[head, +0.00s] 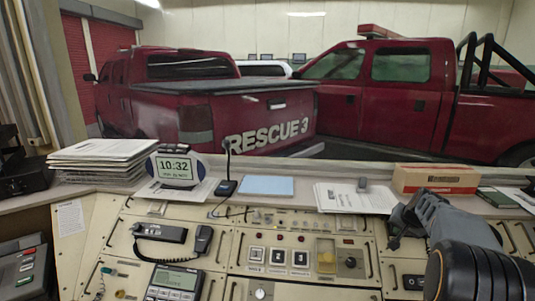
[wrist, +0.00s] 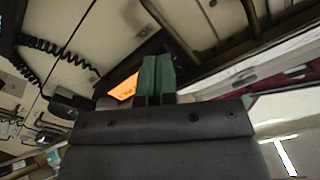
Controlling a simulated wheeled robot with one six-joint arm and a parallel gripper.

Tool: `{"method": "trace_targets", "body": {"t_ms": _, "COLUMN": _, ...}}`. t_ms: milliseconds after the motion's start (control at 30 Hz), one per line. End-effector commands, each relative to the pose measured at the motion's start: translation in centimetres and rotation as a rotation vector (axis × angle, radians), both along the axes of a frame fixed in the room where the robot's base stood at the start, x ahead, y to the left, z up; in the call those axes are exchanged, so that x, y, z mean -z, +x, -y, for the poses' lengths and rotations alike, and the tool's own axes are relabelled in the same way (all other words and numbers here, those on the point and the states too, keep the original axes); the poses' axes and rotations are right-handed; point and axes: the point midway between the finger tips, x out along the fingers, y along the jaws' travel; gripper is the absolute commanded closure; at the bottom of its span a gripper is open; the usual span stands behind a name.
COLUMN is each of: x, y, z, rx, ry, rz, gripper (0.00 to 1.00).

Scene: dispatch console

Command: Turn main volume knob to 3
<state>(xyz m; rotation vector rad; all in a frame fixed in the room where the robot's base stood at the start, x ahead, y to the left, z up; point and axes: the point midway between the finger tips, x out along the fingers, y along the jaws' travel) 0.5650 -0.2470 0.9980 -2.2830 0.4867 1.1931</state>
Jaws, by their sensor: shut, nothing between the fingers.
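The cream console panel (head: 230,236) carries a dark round knob (head: 351,262) right of a yellow guarded part, and a pale round knob (head: 260,294) lower down. I cannot read their labels, so I cannot tell which is the main volume knob. My gripper (head: 394,241) is over the right part of the console, right of the dark knob and apart from it. In the wrist view my gripper's green fingertips (wrist: 157,72) are together, with nothing between them. No volume knob can be made out in the wrist view.
A corded handset (head: 160,233) and a keypad unit (head: 175,283) are on the left panel. A desk microphone (head: 226,187), papers (head: 340,198) and a cardboard box (head: 435,179) stand on the ledge. An orange screen (wrist: 125,88) shows behind my fingers in the wrist view.

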Motion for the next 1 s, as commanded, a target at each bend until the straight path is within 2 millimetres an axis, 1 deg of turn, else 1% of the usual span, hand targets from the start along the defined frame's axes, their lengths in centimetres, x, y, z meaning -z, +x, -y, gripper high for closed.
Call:
{"method": "trace_targets", "body": {"t_ms": 33, "x": 0.8, "y": 0.3, "z": -0.6, "rx": -0.008, "ry": 0.008, "rz": -0.007, "gripper": 1.00}}
{"method": "trace_targets", "body": {"t_ms": 367, "x": 0.8, "y": 0.3, "z": -0.6, "rx": -0.009, "ry": 0.009, "rz": -0.007, "gripper": 1.00}}
{"method": "trace_targets", "body": {"t_ms": 700, "x": 1.4, "y": -0.3, "z": -1.2, "rx": -0.010, "ry": 0.013, "rz": -0.014, "gripper": 1.00}}
{"method": "trace_targets", "body": {"t_ms": 833, "x": 0.7, "y": -0.7, "z": -1.1, "rx": -0.009, "ry": 0.014, "rz": -0.015, "gripper": 1.00}}
{"method": "trace_targets", "body": {"t_ms": 1000, "x": -1.4, "y": -2.0, "z": -0.8, "rx": -0.002, "ry": 0.010, "rz": -0.010, "gripper": 1.00}}
